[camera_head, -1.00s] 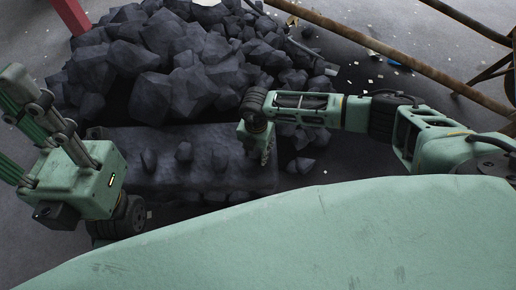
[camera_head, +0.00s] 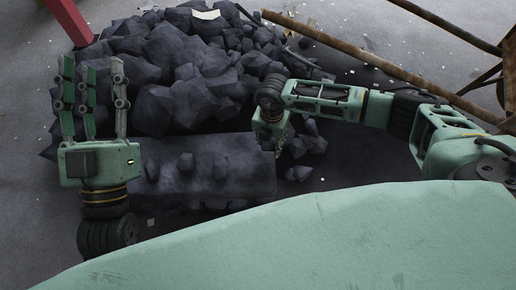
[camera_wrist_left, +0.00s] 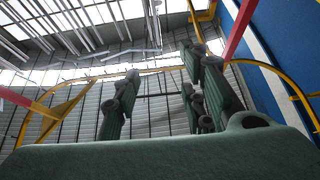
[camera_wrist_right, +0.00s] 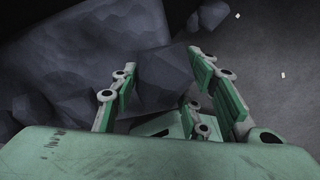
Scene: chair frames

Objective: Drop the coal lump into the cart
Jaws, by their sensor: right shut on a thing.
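My right gripper (camera_head: 274,146) points down at the front right of the coal pile. In the right wrist view its fingers (camera_wrist_right: 160,72) are shut on a dark grey, faceted coal lump (camera_wrist_right: 160,78); in the head view the gripper hides most of this lump. My left gripper (camera_head: 93,72) is raised at the left with fingers up, open and empty; the left wrist view shows its spread fingers (camera_wrist_left: 158,85) with nothing between. No cart is clearly recognisable; a rusty frame with a wheel (camera_head: 500,90) is cut off at the right edge and may belong to it.
A large coal pile (camera_head: 170,60) fills the back left. A dark, low slab (camera_head: 215,165) with small lumps lies before it. Rusty beams (camera_head: 370,60) cross the back right. A red post (camera_head: 68,20) stands at the upper left. Grey floor (camera_head: 360,25) shows beyond the beams.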

